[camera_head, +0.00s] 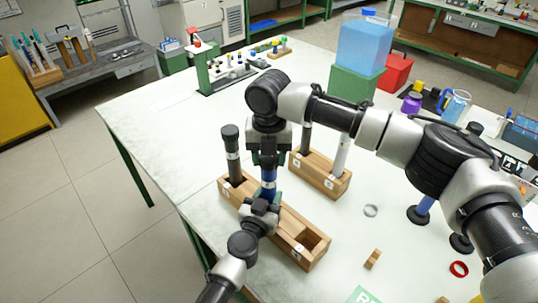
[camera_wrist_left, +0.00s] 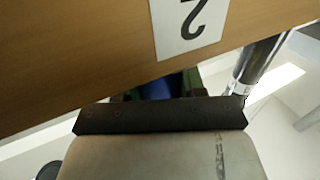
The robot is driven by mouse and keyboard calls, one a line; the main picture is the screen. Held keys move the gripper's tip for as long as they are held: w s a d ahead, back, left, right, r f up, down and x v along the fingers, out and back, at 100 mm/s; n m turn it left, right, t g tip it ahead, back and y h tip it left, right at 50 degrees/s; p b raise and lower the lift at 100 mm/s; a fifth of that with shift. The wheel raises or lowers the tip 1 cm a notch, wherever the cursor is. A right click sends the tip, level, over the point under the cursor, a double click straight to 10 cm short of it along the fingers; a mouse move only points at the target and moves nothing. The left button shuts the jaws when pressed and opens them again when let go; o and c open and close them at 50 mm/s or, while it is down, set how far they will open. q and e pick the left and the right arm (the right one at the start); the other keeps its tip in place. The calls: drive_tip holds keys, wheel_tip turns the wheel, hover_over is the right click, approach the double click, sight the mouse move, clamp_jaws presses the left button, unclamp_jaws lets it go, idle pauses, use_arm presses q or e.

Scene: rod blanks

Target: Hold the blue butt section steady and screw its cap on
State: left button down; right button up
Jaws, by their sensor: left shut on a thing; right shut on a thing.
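The blue butt section (camera_head: 268,180) stands upright in the front wooden rack (camera_head: 286,231). My left gripper (camera_head: 266,201) is shut around its lower part, just above the rack. A sliver of blue also shows in the left wrist view (camera_wrist_left: 178,86), between the wooden rack (camera_wrist_left: 90,50) with its "2" label and my gripper. My right gripper (camera_head: 268,160) points down from above, directly over the section, and is shut. The cap is hidden between its fingers, so I cannot tell whether it touches the section's top.
A dark rod (camera_head: 232,155) stands at the rack's left end; the near-right slot is empty. A second wooden rack (camera_head: 319,176) behind holds a silver rod (camera_head: 341,154). A grey ring (camera_head: 371,210), small wooden block (camera_head: 374,259) and red ring (camera_head: 459,268) lie to the right.

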drive_tip(key=m, duration=0.9)
drive_tip(key=shift+m, duration=0.4)
drive_tip(key=m, duration=0.6)
drive_tip(key=shift+m, duration=0.4)
drive_tip(key=m, duration=0.4)
drive_tip(key=shift+f+m, duration=0.1)
drive_tip(key=shift+m, duration=0.3)
drive_tip(key=m, duration=0.4)
drive_tip(key=shift+m, duration=0.4)
drive_tip(key=m, duration=0.4)
drive_tip(key=shift+m, duration=0.4)
drive_tip(key=m, duration=0.9)
drive_tip(key=o, duration=1)
drive_tip(key=shift+r, duration=2.25)
drive_tip(key=shift+c, duration=0.3)
